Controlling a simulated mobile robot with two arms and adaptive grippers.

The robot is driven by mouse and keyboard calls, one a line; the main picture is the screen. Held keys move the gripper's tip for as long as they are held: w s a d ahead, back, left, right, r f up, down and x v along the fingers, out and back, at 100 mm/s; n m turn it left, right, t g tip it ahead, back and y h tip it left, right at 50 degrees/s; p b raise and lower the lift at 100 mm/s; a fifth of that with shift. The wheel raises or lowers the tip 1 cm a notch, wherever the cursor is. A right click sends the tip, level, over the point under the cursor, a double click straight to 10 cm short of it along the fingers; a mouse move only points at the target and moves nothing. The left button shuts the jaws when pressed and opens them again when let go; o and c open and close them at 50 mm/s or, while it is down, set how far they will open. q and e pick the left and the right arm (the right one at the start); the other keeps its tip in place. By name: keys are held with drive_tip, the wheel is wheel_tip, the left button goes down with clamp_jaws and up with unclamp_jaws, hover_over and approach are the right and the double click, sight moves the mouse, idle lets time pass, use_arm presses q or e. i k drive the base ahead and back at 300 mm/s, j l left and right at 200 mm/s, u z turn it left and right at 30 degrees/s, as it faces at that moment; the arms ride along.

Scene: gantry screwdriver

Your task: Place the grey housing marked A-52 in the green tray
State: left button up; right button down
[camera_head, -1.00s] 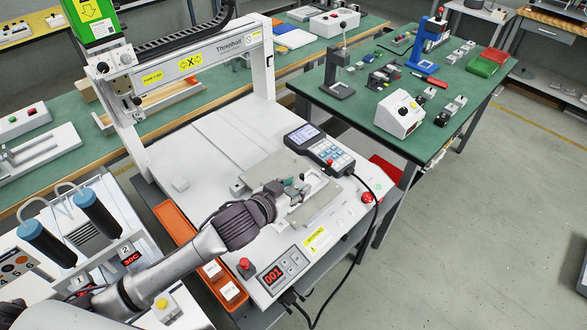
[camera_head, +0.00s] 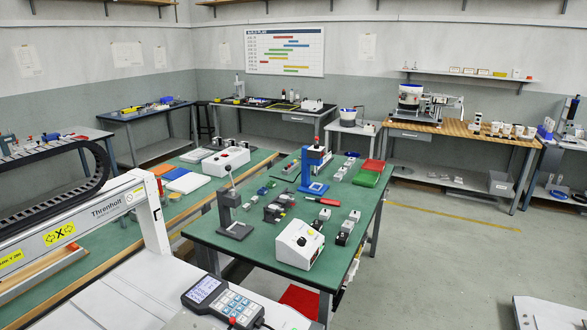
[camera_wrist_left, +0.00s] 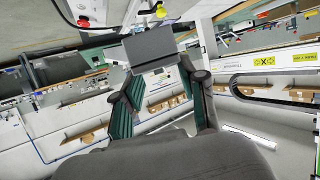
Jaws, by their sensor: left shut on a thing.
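In the left wrist view my left gripper (camera_wrist_left: 160,82) is shut on a plain dark grey block (camera_wrist_left: 150,47), which sits at the fingertips. Its visible face carries no readable mark, so I cannot confirm A-52. The green tray (camera_head: 366,179) lies at the far right corner of the green-topped table in the head view, beside a red tray. The left gripper is out of the head view, so its distance from the green tray cannot be told. My right gripper is in neither view.
The green-topped table (camera_head: 205,232) holds a white control box (camera_head: 299,244), a blue press (camera_head: 313,175), a dark stand (camera_head: 233,215) and small parts. A red tray (camera_head: 374,165) adjoins the green tray. The gantry (camera_head: 100,215) stands at left. Floor right of the table is open.

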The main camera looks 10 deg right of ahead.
sight(366, 180)
drive_tip(key=i+l, duration=0.4)
drive_tip(key=i+l+z, duration=0.1)
drive_tip(key=i+l, duration=0.35)
drive_tip(key=i+l+z, duration=0.1)
drive_tip(key=i+l, duration=0.25)
drive_tip(key=i, duration=0.2)
drive_tip(key=i+l, duration=0.35)
drive_tip(key=i, duration=0.15)
drive_tip(key=i+l+z, duration=0.1)
drive_tip(key=i+l, duration=0.55)
drive_tip(key=i, duration=0.3)
drive_tip(key=i+l+z, duration=0.1)
drive_tip(key=i+l, duration=0.2)
drive_tip(key=i, duration=0.2)
